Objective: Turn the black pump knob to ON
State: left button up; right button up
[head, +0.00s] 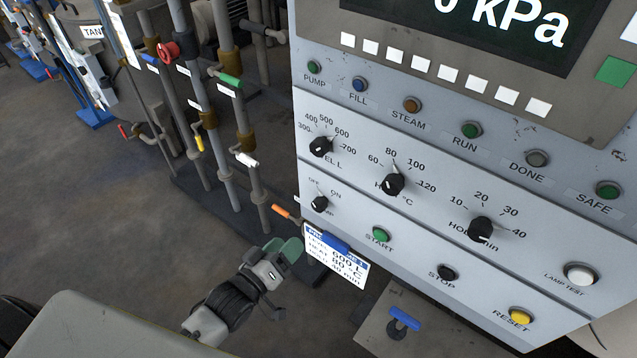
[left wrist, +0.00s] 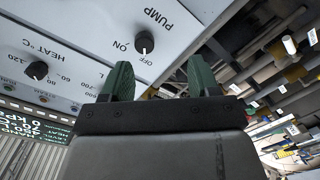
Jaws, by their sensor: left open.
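The black pump knob (head: 320,204) is at the lower left of the grey control panel, with OFF and ON printed above it. Its white mark appears to point toward OFF. It also shows in the left wrist view (left wrist: 145,42), beyond the fingertips and roughly in line with the gap between them. My left gripper (head: 283,248) has green fingers and is open and empty, below and left of the knob in the head view. In the left wrist view its fingers (left wrist: 158,70) stand apart and do not touch the knob. My right gripper is not in view.
Other black knobs, LEVEL (head: 320,146), HEAT (head: 392,184) and HOLD (head: 480,230), sit nearby. The green START button (head: 381,234) is right of the pump knob. A recipe card (head: 335,258) hangs from the panel's lower edge. Pipes with coloured valve handles (head: 230,79) stand left.

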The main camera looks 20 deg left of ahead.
aim_at(316, 209)
pick_arm(q)
jog(key=shift+t+h, duration=0.3)
jog(key=shift+t, duration=0.1)
jog(key=w+d+r, duration=0.1)
jog(key=w, duration=0.2)
jog(key=w+d+r+p, duration=0.1)
jog(key=w, duration=0.2)
jog(key=w+d, duration=0.1)
jog(key=w, duration=0.2)
jog(key=shift+w+d+r+p, duration=0.35)
jog(key=shift+d+r+p, duration=0.05)
jog(key=shift+w+d, duration=0.2)
jog(key=shift+w, duration=0.15)
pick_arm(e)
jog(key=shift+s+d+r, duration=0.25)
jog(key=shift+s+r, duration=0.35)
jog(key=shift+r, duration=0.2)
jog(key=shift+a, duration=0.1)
pick_arm(q)
jog(key=shift+c, duration=1)
jog(key=c, duration=0.7)
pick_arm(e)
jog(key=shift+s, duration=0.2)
